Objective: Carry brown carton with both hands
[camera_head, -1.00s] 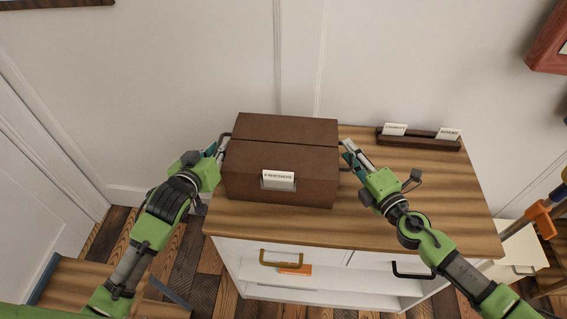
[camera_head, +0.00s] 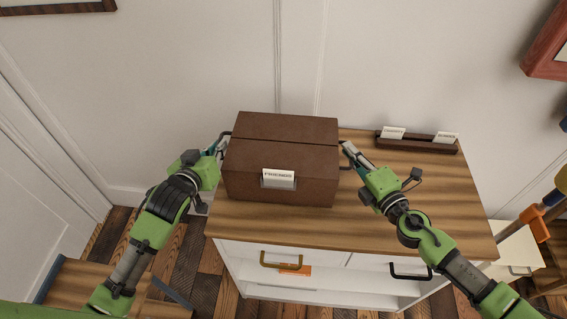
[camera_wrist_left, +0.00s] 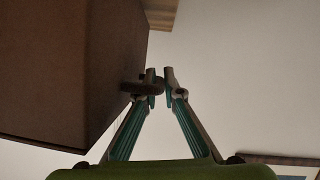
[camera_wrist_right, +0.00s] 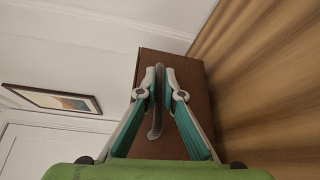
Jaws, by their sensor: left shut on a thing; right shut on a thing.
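The brown carton (camera_head: 285,175) is a lidded box with a white label on its front and a dark handle on each side. It is upright above the left part of the wooden cabinet top; I cannot tell whether its underside touches. My left gripper (camera_head: 223,146) is at the carton's left side, shut on that handle, which shows in the left wrist view (camera_wrist_left: 133,87). My right gripper (camera_head: 346,150) is at the right side, shut on the other handle, which shows in the right wrist view (camera_wrist_right: 155,122). The carton's back and bottom are hidden.
The wooden cabinet top (camera_head: 430,205) is bare to the right of the carton. A dark card holder (camera_head: 418,143) with white cards stands at its back right. White drawers with handles are below. The wall is close behind. A small white stand (camera_head: 515,250) is at the right.

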